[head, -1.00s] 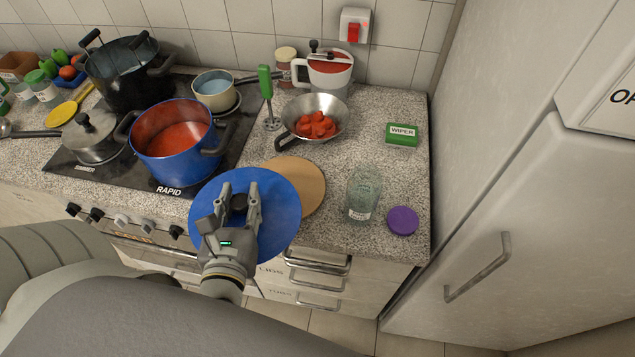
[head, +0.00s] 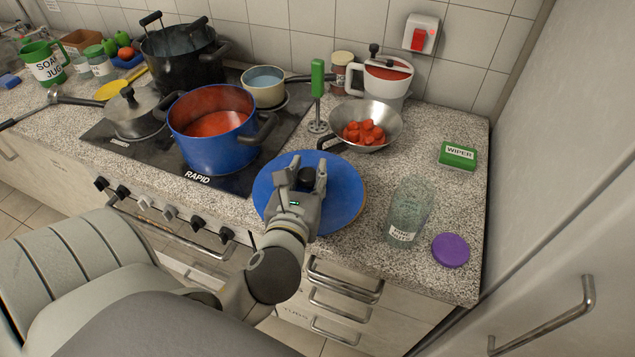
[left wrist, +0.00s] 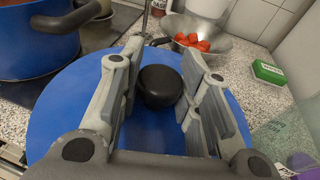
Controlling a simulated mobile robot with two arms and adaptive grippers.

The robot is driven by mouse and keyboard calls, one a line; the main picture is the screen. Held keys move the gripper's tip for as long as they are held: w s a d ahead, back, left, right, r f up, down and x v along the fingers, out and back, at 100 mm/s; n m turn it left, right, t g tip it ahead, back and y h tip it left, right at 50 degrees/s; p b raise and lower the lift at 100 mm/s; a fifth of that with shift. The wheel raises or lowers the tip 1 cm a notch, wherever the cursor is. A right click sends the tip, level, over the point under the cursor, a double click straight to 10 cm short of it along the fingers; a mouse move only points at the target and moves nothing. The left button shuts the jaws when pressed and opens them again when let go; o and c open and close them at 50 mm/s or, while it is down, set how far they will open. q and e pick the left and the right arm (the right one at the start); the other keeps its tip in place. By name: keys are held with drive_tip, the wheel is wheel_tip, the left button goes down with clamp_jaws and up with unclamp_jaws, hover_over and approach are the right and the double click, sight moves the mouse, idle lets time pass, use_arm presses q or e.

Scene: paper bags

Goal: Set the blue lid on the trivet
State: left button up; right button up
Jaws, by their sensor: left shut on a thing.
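The blue lid (head: 343,195) is a flat disc with a black knob (head: 306,179). My left gripper (head: 302,168) is shut on the lid, its fingers on either side of the knob. The left wrist view also shows the lid (left wrist: 60,115) and the knob (left wrist: 160,87) between the fingers. The round cork trivet (head: 364,204) is almost wholly hidden under the lid; only a thin sliver shows at the right rim. I cannot tell whether the lid touches it. My right gripper is not in view.
The blue pot (head: 212,150) with red content stands open on the hob, left of the lid.

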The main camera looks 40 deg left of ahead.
use_arm(q)
drive_tip(key=w+f, duration=0.1)
drive_tip(key=f, duration=0.1)
drive_tip(key=w+f+b, duration=0.1)
drive_tip(key=w+f, duration=0.1)
drive_tip(key=shift+w+a, duration=0.15)
drive_tip(key=shift+w, duration=0.15)
wheel_tip(320, 180, down, 4)
drive_tip(key=shift+w+r, duration=0.1)
drive_tip(key=shift+r, duration=0.15)
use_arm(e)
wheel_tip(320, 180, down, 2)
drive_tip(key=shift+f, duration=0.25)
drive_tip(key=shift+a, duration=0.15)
use_arm(q)
drive_tip(key=o, duration=1.1)
drive_tip(key=shift+f, duration=0.1)
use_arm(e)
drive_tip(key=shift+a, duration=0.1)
